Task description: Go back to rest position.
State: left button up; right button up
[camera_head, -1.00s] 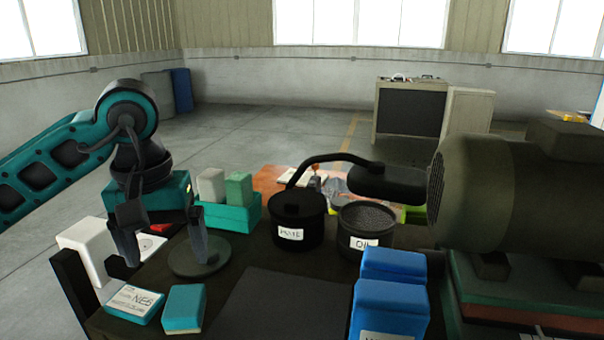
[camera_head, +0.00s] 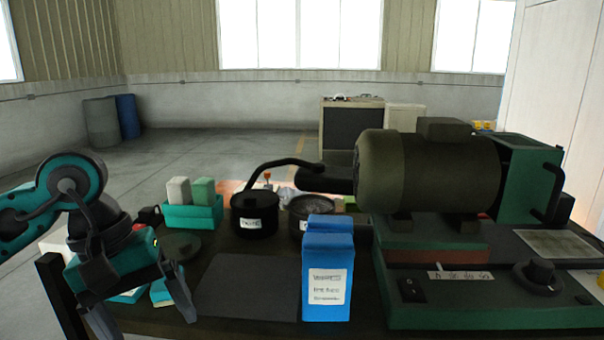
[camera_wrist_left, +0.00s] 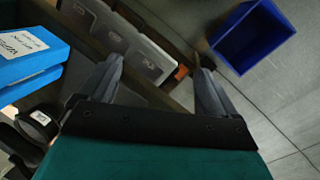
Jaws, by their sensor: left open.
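My left gripper (camera_head: 140,308) is at the left front of the bench (camera_head: 215,322) in the head view, with its arm coming in from the left. Its two fingers are spread apart with nothing between them. In the left wrist view, the open fingers (camera_wrist_left: 160,85) point past the bench edge toward the floor. My right gripper is not in view.
In the wrist view, a blue bin (camera_wrist_left: 253,36) stands on the open floor.

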pick_arm(q)
jog(key=s+d+r+n+g+h, duration=0.2)
jog(key=s+d+n+h, duration=0.1)
jog(key=d+n+h, duration=1.25)
jog(key=w+a+f+n+t+y, duration=0.2)
jog(key=w+f+n+t, duration=0.2)
jog(key=n+t, duration=0.8)
jog(key=w+a+f+n+t+y, duration=0.25)
jog(key=n+t, duration=0.45)
jog(key=n, duration=0.9)
jog(key=a+f+n+y, duration=0.5)
jog(key=f+n+y, duration=0.2)
jog(key=f+n, duration=0.5)
jog(key=s+a+f+n+g+y, duration=0.2)
jog(key=s+f+n+g, duration=0.1)
jog(key=s+f+n, duration=0.2)
jog(key=s+a+f+n+g+y, duration=0.2)
jog(key=s+f, duration=0.4)
jog(key=f, duration=0.4)
jog(key=n+y, duration=0.1)
jog(key=n, duration=0.1)
jog(key=shift+s+a+f+n+g, duration=0.15)
jog(key=shift+s+f+n+g, duration=0.1)
jog(key=shift+n+g, duration=0.15)
